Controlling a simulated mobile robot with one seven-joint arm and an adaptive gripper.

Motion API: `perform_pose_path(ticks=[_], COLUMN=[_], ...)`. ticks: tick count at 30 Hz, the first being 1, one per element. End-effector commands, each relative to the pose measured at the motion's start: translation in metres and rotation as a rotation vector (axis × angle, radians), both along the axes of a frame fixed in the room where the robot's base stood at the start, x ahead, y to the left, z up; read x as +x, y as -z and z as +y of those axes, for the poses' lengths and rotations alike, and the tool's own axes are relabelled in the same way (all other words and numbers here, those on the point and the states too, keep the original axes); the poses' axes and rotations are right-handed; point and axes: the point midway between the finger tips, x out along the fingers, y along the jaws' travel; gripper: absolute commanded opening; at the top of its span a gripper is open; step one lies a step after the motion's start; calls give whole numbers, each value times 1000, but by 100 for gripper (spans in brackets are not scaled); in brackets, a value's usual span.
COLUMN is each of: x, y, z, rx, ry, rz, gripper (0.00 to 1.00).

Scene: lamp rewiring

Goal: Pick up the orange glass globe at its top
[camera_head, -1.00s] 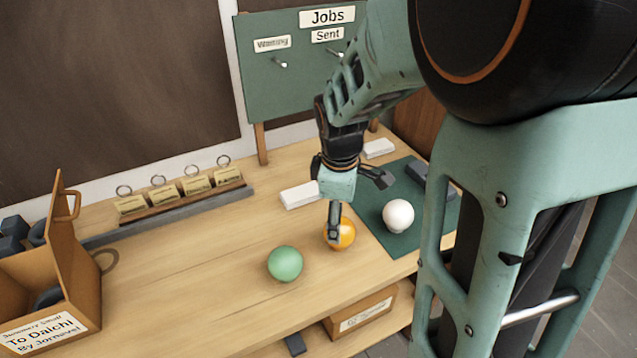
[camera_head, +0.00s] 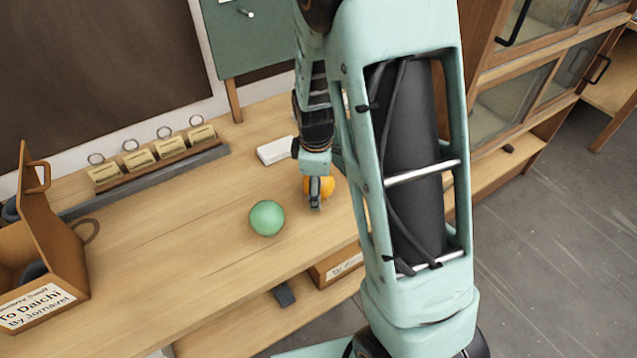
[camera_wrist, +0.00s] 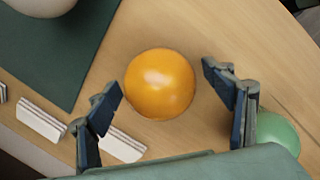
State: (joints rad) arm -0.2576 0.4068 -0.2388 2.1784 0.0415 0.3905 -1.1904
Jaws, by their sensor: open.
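The orange glass globe (camera_head: 327,186) rests on the wooden workbench, partly hidden behind my gripper (camera_head: 315,201) in the head view. In the wrist view the whole orange globe (camera_wrist: 160,84) shows near the middle. My gripper (camera_wrist: 162,92) is open, with one finger to the lower left of the globe and the other to its right. Both fingers look apart from the globe, and nothing is held. How high the fingertips are relative to the globe's top is hard to tell.
A green globe (camera_head: 267,218) sits close to the left of the orange one; it also shows beside the right finger in the wrist view (camera_wrist: 277,131). A white globe (camera_wrist: 42,3) stands on a green mat (camera_wrist: 55,50). White blocks (camera_head: 275,150) lie behind. The bench's left-middle is clear.

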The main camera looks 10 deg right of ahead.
Motion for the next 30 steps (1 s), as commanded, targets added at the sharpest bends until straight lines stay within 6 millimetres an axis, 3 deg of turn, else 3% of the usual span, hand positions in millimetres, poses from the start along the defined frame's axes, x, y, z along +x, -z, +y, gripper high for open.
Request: perform_pose_path(ticks=[7,19,30], x=[0,0,1], y=[1,0,-5], z=[0,0,0], rx=[1,0,0], ry=[0,-1,-1], rz=[-1,-1,-2], gripper=[73,29,29])
